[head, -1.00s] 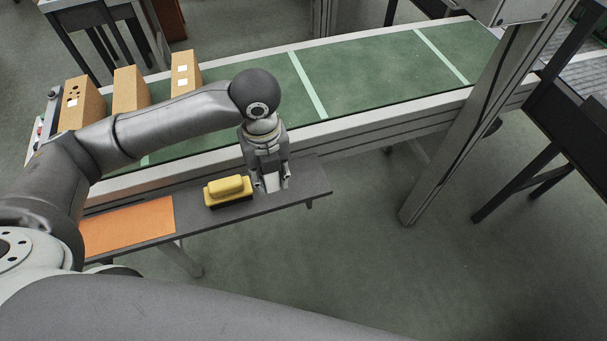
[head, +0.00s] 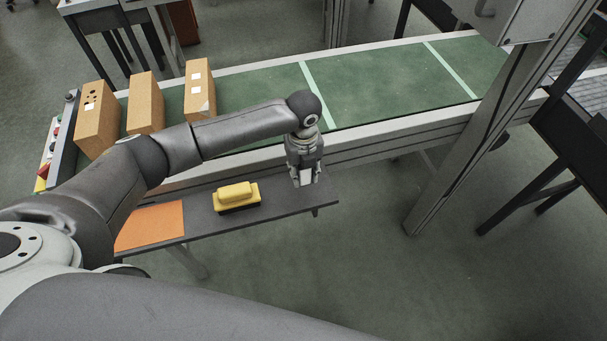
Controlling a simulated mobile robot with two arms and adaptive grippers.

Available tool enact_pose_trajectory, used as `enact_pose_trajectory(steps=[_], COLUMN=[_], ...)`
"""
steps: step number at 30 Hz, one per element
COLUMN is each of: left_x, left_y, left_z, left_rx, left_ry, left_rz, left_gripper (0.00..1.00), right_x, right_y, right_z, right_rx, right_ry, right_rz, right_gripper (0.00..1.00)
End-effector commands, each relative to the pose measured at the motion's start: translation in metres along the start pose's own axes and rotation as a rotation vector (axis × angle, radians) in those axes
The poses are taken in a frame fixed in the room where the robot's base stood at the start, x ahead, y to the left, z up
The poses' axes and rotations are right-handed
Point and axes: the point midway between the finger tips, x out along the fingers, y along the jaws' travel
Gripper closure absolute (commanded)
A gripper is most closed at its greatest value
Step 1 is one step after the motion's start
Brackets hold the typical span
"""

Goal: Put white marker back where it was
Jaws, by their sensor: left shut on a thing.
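My left gripper (head: 305,182) points down over the right end of the narrow grey shelf (head: 270,206) that runs along the conveyor's near side. It is shut on a small white piece (head: 306,177), which looks like the white marker; the fingers hide most of it. I cannot tell whether the marker touches the shelf. My right gripper is not in view.
A yellow eraser-like block (head: 237,195) with a dark base lies on the shelf, left of the gripper. An orange sheet (head: 150,225) lies further left. Several cardboard boxes, one here (head: 199,90), stand on the green conveyor (head: 380,80). A metal post (head: 470,135) stands right.

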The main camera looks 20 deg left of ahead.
Motion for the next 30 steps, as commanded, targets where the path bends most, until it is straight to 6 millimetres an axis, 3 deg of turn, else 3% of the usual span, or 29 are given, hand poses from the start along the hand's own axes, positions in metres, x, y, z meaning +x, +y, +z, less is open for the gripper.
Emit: enact_pose_trajectory(steps=[6,16,17,21,30], left_x=[0.019,0.024,0.023,0.023,0.022], left_y=[0.001,0.001,0.001,0.001,0.001], left_z=[-0.001,-0.002,-0.001,-0.002,-0.001], left_rx=[0.001,0.001,0.001,0.001,0.001], left_ry=[0.002,0.002,0.002,0.002,0.002], left_rz=[0.003,0.002,0.002,0.002,0.002], left_gripper=[0.85,0.85,0.67,0.49,0.48], right_x=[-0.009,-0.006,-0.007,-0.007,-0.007], right_y=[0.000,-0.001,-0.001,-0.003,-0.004], right_z=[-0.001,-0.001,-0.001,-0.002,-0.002], right_rx=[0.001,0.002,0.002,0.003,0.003], right_ry=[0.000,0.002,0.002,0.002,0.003], right_rz=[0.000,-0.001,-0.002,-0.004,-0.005], right_gripper=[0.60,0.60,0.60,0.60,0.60])
